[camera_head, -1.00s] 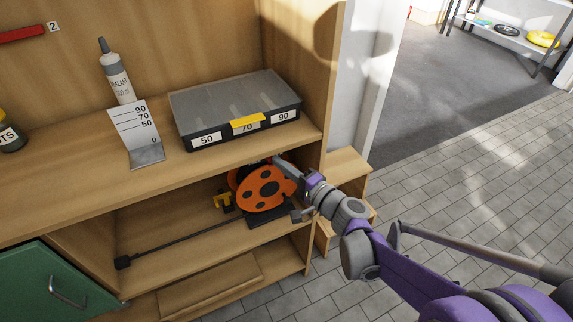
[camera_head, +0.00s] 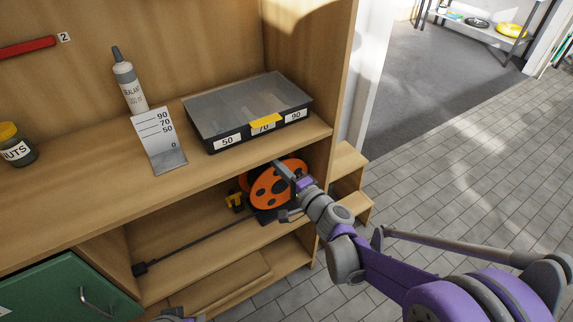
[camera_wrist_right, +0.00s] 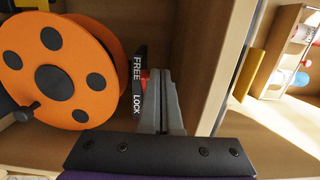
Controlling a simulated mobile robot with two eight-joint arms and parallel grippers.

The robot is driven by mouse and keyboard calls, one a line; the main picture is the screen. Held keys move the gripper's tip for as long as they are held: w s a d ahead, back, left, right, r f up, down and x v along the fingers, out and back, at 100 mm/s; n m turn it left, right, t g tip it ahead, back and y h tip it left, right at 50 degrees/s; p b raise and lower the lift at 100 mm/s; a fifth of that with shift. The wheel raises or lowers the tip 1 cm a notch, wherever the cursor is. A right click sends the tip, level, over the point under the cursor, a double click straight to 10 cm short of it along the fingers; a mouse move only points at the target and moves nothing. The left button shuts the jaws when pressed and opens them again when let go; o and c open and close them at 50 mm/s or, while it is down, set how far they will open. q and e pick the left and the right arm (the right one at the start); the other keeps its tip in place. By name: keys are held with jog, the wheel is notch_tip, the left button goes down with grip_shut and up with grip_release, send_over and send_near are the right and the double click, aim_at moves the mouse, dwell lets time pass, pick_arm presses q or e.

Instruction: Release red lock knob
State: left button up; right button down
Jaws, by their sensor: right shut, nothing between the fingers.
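The red lock knob (camera_wrist_right: 145,78) shows only as a small red patch beside my fingers in the right wrist view. Behind it is a black plate (camera_wrist_right: 138,72) marked FREE and LOCK. The knob is mostly hidden by my right gripper (camera_wrist_right: 160,76), so I cannot tell which word it points to or whether the fingers touch it. The right gripper is shut and empty. The orange reel (camera_wrist_right: 85,50) with black spots is left of it. In the head view the reel (camera_head: 272,190) sits on the shelf under the bench top, with my right gripper (camera_head: 281,166) at its upper right.
A black rod (camera_head: 195,248) runs along the shelf left of the reel. The bench top (camera_head: 100,195) is close above it. On top are a grey case (camera_head: 215,145), a sealant bottle (camera_head: 128,88) and a bent scale plate (camera_head: 165,150). Floor is open at right.

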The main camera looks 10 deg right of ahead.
pick_arm(q)
jog(key=shift+r+p, duration=0.35)
jog(key=shift+r, duration=0.25)
pick_arm(e)
jog(key=shift+w+a, duration=0.25)
jog(key=shift+a, duration=0.75)
